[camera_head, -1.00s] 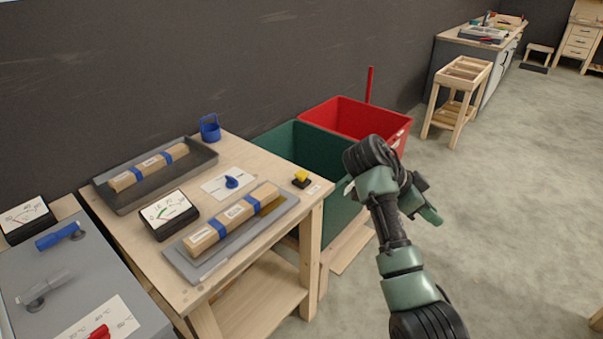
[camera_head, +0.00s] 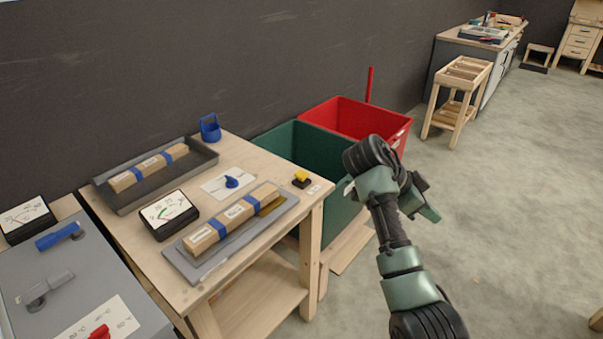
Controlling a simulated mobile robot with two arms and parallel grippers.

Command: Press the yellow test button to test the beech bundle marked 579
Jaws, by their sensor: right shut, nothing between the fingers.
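The yellow test button (camera_head: 301,176) sits on a small black base at the right end of the wooden table. A beech bundle (camera_head: 232,220) with blue bands lies on a grey plate (camera_head: 197,267) at the table's front. Its label is too small to read. A second banded bundle (camera_head: 148,171) lies in a dark tray (camera_head: 125,205) at the back. My right arm stands to the right of the table, with its hand near the green bin. My right gripper (camera_head: 349,186) is shut and empty, mostly hidden behind its wrist, right of the button. My left gripper is not in view.
A dial meter (camera_head: 169,214) and a blue knob (camera_head: 232,182) stand on the table. A blue holder (camera_head: 210,128) stands at its back edge. A green bin (camera_head: 290,143) and a red bin (camera_head: 350,115) are right of the table. A grey machine (camera_head: 75,270) is at left.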

